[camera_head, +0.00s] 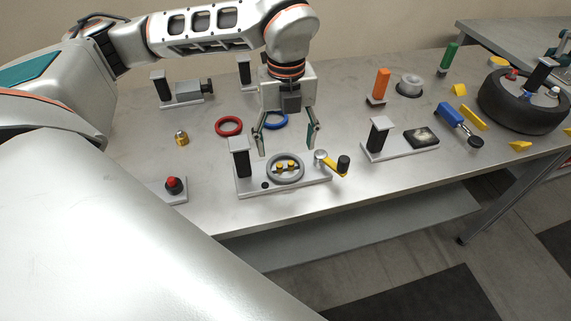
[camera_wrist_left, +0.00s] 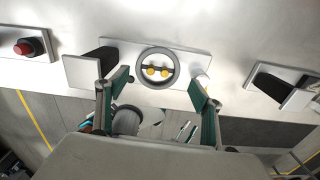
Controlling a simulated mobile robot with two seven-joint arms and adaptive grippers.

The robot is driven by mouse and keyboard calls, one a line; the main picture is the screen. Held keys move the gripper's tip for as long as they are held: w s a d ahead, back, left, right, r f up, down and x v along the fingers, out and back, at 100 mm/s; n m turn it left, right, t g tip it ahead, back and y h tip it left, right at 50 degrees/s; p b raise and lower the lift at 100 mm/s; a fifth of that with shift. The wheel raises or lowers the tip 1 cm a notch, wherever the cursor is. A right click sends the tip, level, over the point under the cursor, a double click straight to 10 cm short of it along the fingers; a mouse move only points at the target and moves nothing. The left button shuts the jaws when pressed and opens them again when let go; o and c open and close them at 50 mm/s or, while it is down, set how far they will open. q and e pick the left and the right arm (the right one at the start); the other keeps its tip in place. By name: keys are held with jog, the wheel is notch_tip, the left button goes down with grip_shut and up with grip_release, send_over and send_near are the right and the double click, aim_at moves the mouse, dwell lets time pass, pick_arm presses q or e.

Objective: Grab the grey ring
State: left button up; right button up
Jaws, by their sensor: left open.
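The grey ring (camera_head: 273,169) lies flat on a light base plate (camera_head: 310,185) near the front edge of the table, around two yellow knobs (camera_head: 285,166). It also shows in the left wrist view (camera_wrist_left: 143,67), around the yellow knobs. My left gripper (camera_head: 287,146) is open and empty, pointing down above and a little behind the ring in the head view. In the left wrist view its fingers (camera_wrist_left: 158,96) are spread to either side, with the ring beyond the tips.
A black post (camera_head: 239,160) stands left of the ring, and a yellow-and-black lever (camera_head: 337,166) with a silver knob stands right. A red ring (camera_head: 228,126) and a blue ring (camera_head: 277,122) lie behind. A red button (camera_head: 173,185) is at left, a tyre (camera_head: 520,112) far right.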

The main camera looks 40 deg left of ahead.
aim_at(285, 170)
pick_arm(q)
jog(key=f, duration=0.2)
jog(key=s+f, duration=0.1)
jog(key=f, duration=0.1)
jog(key=shift+d+f, duration=0.15)
jog(key=shift+f, duration=0.05)
jog(key=shift+w+f, duration=0.15)
jog(key=shift+f, duration=0.45)
jog(key=c, duration=0.7)
